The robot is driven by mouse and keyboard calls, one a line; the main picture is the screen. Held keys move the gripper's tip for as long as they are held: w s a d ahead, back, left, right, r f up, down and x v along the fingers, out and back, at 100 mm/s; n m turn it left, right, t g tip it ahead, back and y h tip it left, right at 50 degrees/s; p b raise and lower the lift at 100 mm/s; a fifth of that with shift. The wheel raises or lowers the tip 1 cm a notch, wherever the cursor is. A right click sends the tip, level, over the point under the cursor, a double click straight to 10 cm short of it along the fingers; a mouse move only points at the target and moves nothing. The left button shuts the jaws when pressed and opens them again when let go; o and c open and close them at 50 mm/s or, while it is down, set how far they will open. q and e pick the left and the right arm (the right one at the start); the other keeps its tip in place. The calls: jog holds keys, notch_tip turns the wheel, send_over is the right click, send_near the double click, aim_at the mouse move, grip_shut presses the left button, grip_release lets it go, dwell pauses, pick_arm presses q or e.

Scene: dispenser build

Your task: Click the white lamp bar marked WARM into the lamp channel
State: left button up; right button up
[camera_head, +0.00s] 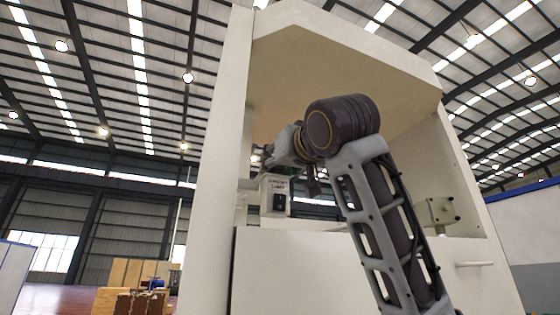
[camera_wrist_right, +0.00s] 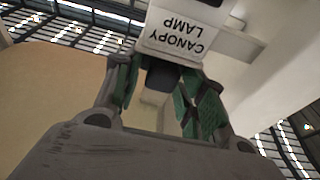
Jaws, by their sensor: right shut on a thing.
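My right gripper (camera_head: 276,160) reaches into the upper opening of the tall cream cabinet (camera_head: 219,150). My left gripper is not in view.
The cabinet's sloping canopy (camera_head: 335,70) hangs above my right wrist, and its side walls stand close on both sides. A small metal bracket (camera_head: 440,210) sits at the right of the opening. Wooden crates (camera_head: 130,275) stand far off at lower left.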

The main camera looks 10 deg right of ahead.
jog(key=shift+w+r, duration=0.1)
jog(key=o, duration=1.3)
jog(key=shift+w, duration=0.2)
jog(key=shift+w+a+f, duration=0.1)
jog(key=shift+w+f, duration=0.1)
jog(key=shift+w, duration=0.05)
jog(key=o, duration=0.5)
jog(key=shift+s, duration=0.3)
jog(key=shift+w, duration=0.15)
jog(key=shift+b+v, duration=1.55)
jog(key=shift+v, duration=1.55)
jog(key=shift+r, duration=0.1)
